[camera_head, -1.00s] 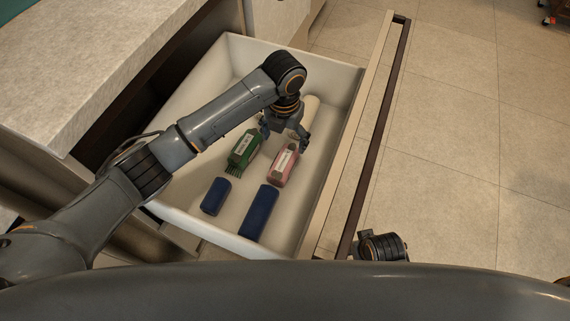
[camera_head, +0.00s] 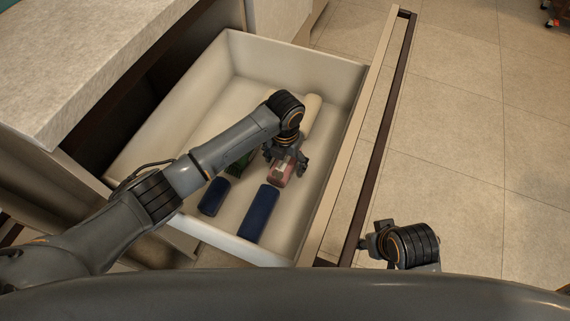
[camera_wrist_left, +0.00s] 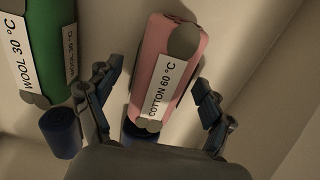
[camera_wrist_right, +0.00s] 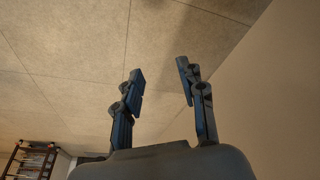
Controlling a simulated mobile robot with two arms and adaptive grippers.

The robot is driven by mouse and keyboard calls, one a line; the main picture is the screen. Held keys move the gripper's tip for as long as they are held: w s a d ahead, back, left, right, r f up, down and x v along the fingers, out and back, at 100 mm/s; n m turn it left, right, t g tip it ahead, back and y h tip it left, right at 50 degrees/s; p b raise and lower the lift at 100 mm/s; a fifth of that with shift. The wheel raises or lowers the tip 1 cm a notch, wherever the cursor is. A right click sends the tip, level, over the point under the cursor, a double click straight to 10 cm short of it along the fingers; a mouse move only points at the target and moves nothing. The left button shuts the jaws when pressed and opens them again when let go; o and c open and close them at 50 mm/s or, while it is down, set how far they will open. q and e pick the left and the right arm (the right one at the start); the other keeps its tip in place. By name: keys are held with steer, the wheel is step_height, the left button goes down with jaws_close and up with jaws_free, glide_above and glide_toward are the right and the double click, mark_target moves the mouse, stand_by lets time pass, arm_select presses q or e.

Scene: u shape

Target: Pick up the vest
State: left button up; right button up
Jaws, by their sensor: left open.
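I see nothing that I can clearly tell is a vest. My left gripper (camera_head: 287,160) is open, low inside the pulled-out drawer (camera_head: 338,80), above a pink bottle (camera_head: 281,175). In the left wrist view the pink bottle (camera_wrist_left: 172,65), labelled "COTTON 60 °C", lies between the spread fingers, which look apart from it. A green bottle (camera_wrist_left: 42,45), labelled "WOOL 30 °C", lies to its left; in the head view my arm partly hides it. My right gripper (camera_wrist_right: 160,72) is open and empty, outside the drawer over the floor.
Two dark blue rolls (camera_head: 214,196) (camera_head: 259,213) lie in the drawer's near part. Cream rolls (camera_head: 312,112) lie behind my left gripper. The drawer front with its dark handle (camera_head: 378,135) borders the open tiled floor (camera_head: 480,130). A pale countertop (camera_head: 90,65) is at left.

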arm_select(q)
steer(key=c, duration=1.4)
steer(key=shift+o, duration=0.2)
